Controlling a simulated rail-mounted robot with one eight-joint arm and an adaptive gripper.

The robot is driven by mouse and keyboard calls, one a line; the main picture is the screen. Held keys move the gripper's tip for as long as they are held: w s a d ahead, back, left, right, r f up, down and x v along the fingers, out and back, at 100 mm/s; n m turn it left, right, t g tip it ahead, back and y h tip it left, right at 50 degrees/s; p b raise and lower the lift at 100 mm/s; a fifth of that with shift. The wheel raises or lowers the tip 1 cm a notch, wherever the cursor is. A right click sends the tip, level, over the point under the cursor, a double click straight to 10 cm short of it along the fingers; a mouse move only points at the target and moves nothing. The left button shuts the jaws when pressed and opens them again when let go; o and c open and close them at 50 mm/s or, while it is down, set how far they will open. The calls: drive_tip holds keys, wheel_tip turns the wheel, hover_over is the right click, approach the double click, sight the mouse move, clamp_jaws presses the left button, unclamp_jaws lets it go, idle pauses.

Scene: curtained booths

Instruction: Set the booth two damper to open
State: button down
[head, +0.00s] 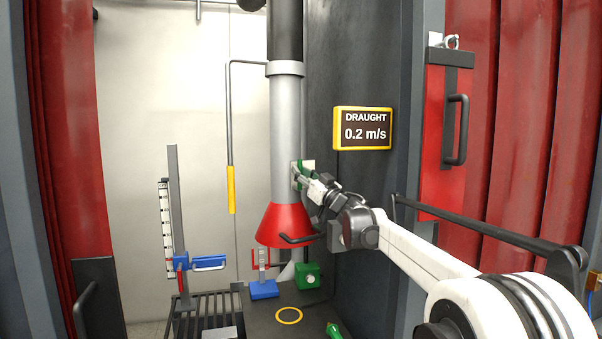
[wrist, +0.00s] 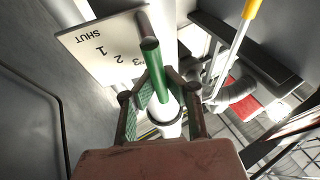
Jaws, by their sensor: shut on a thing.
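The damper lever is a green rod (wrist: 150,45) in front of a white scale plate (wrist: 88,45) on the duct. The plate reads SHUT, 1, 2, 3, upside down in the wrist view. The lever lies beside the 3, and anything beyond it on the scale is hidden. My gripper (wrist: 157,82) is shut on the lever, with a green-padded finger on each side. In the head view my gripper (head: 303,178) is at the plate (head: 309,167) on the grey duct (head: 284,125), above the red hood (head: 285,226).
A yellow-framed display (head: 363,128) reads DRAUGHT 0.2 m/s. A hanging rod with a yellow grip (head: 231,190) is left of the duct. A blue-handled slider (head: 203,262), blue block (head: 263,290) and green box (head: 308,275) stand below. Red curtains (head: 535,130) flank the booth.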

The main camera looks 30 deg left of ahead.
drive_tip(key=c, duration=1.7)
unclamp_jaws()
drive_tip(key=shift+c, duration=0.2)
drive_tip(key=shift+d, duration=0.1)
drive_tip(key=v, duration=1.2)
